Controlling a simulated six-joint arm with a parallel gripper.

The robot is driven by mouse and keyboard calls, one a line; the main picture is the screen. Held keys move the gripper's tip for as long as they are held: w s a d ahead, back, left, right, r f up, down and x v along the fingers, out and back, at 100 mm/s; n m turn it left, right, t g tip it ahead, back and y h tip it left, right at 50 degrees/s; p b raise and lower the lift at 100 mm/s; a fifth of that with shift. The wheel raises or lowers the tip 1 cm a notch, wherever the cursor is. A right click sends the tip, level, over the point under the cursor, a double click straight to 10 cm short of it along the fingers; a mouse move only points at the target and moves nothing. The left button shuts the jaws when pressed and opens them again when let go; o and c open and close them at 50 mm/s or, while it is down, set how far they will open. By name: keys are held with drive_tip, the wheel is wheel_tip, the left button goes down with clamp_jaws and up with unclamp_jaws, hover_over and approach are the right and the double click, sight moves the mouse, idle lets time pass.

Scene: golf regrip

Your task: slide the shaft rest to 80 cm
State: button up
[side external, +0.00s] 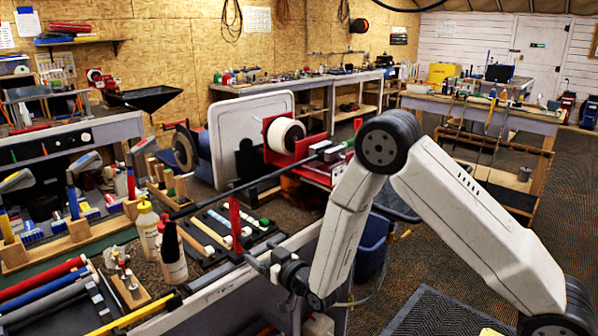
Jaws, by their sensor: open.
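A dark golf shaft (268,180) runs from the red clamp (312,158) at centre toward the lower left over the bench. A narrow red upright (235,216) stands under the shaft near its middle; it looks like the shaft rest. I cannot tell whether it touches the shaft. My gripper (247,257) is open at the bench's front edge, just below and right of the red upright. Its fingers are small and dark here, and I cannot tell whether they touch the rest. No scale mark for 80 cm is readable.
Two bottles (172,250) stand left of the red upright. A white roll (286,135) stands by the clamp. Open floor (430,262) lies at right.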

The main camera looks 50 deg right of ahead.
sight(249, 245)
drive_tip(key=shift+w, duration=0.15)
drive_tip(key=shift+w, duration=3.75)
clamp_jaws()
